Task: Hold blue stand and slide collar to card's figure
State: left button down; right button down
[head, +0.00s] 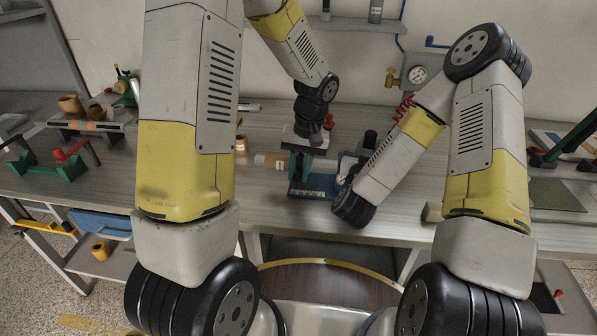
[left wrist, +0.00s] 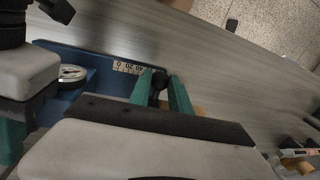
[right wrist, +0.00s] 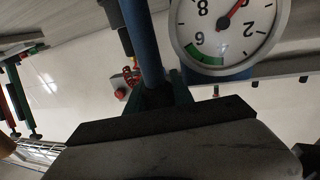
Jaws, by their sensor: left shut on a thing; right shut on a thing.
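The blue stand (head: 312,185) sits near the front edge of the bench; its base (left wrist: 100,58) with a white number scale (left wrist: 130,68) shows in the left wrist view. My left gripper (left wrist: 160,84) is shut on a small dark knob (left wrist: 159,78) beside the scale's end; whether this belongs to the collar I cannot tell. My right gripper (right wrist: 157,92) is shut on a blue post (right wrist: 143,45). A round dial (right wrist: 225,30) with a red needle and green band is right beside the post. I cannot make out the card.
A wall gauge (head: 417,75) with a red hose hangs behind. Cups (head: 72,105) and a green-and-red fixture (head: 60,160) stand on the left. A green mat (head: 556,195) lies on the right.

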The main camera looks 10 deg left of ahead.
dwell(0.3)
pick_arm(q)
jog(key=d, duration=0.5)
jog(key=c, duration=1.2)
grip_release()
jog(key=shift+a, duration=0.1)
notch_tip(320, 180, up, 12)
jog(key=d, duration=0.2)
